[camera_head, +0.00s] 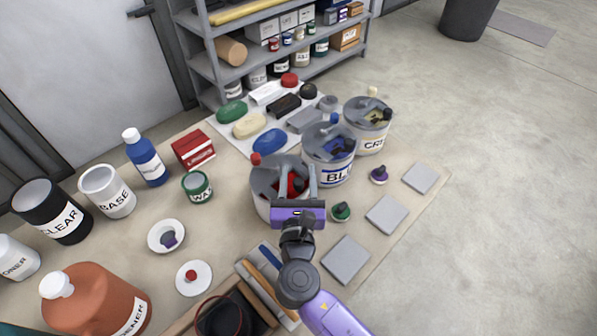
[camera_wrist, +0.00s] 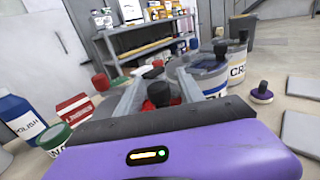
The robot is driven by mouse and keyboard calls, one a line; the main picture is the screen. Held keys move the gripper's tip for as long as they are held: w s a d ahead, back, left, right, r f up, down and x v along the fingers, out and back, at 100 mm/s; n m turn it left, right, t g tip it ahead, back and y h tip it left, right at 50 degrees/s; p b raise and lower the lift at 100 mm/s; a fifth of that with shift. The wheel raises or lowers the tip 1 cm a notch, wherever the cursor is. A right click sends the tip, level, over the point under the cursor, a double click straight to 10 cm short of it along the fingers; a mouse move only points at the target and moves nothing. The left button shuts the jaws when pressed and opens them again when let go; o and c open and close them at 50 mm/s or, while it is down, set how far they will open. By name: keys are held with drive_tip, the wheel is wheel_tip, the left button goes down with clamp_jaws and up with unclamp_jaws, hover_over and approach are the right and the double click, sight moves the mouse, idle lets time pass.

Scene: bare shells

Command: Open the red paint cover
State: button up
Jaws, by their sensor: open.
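The red paint can (camera_head: 264,205) is a grey can with a grey cover, standing in the middle of the table in the head view. A red knob (camera_head: 255,158) sticks up at the cover's far left edge. My gripper (camera_head: 296,176) is open over the can's right part, its two grey fingers pointing away from me. Red (camera_head: 294,186) shows between the fingers; in the wrist view it is a red patch (camera_wrist: 160,94) between them. My gripper's body hides the can's near right side. I cannot tell whether the fingers touch the can.
The blue can (camera_head: 343,172) and the cream can (camera_head: 372,142) stand close on the right. A green jar (camera_head: 196,187) and red box (camera_head: 193,150) are to the left. A green knob (camera_head: 341,211) and grey square pads (camera_head: 347,259) lie at the right. A shelf (camera_head: 216,72) stands behind.

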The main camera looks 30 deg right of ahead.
drive_tip(key=shift+w+d, duration=0.1)
drive_tip(key=shift+w, duration=0.05)
clamp_jaws()
idle(1.4)
